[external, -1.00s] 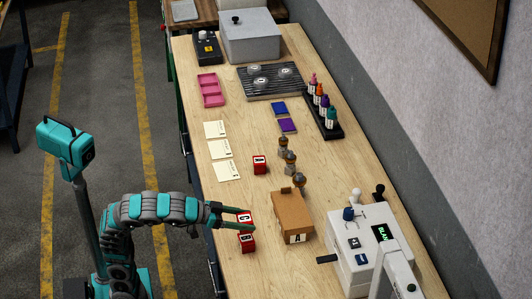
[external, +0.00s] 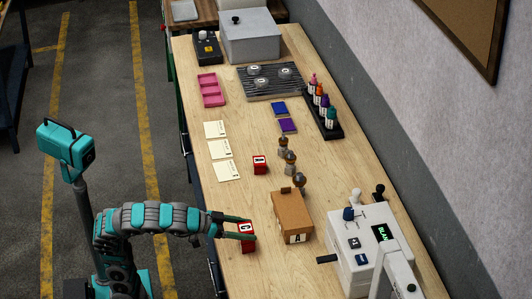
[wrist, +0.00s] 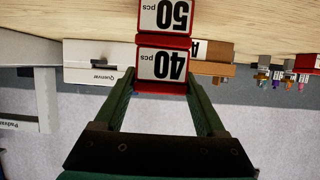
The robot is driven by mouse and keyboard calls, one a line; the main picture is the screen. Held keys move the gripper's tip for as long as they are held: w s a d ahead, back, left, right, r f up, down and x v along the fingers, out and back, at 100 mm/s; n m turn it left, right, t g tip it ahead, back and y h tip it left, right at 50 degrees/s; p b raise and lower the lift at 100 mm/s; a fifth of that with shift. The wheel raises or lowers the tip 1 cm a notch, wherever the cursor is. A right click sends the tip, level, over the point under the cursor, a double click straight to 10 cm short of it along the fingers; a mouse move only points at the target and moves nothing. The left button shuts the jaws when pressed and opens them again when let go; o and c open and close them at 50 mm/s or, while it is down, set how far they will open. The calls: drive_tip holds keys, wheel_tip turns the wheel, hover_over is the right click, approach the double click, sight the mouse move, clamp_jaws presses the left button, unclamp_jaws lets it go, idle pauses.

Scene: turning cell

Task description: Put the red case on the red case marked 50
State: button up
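A red case marked 40 (wrist: 162,66) is between the fingertips of my gripper (wrist: 162,84), which is shut on it. The wrist view is upside down. The red case marked 50 (wrist: 164,17) is directly under the held case, and the two look touching or nearly so. In the external view my gripper (external: 232,226) holds the case (external: 246,228) at the table's near left edge. The lower case (external: 248,246) shows just below it.
Another red case (external: 260,164) stands farther back. A brown box marked A (external: 292,215) is to the right, with stamps (external: 290,161) behind it. A white machine (external: 350,240) stands at the front right. Paper cards (external: 220,148) lie along the left edge.

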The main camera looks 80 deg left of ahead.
drive_tip(key=o, duration=0.3)
drive_tip(key=shift+o, duration=0.2)
drive_tip(key=shift+r, duration=0.1)
drive_tip(key=shift+r, duration=0.2)
drive_tip(key=v, duration=1.2)
drive_tip(key=shift+p, duration=0.4)
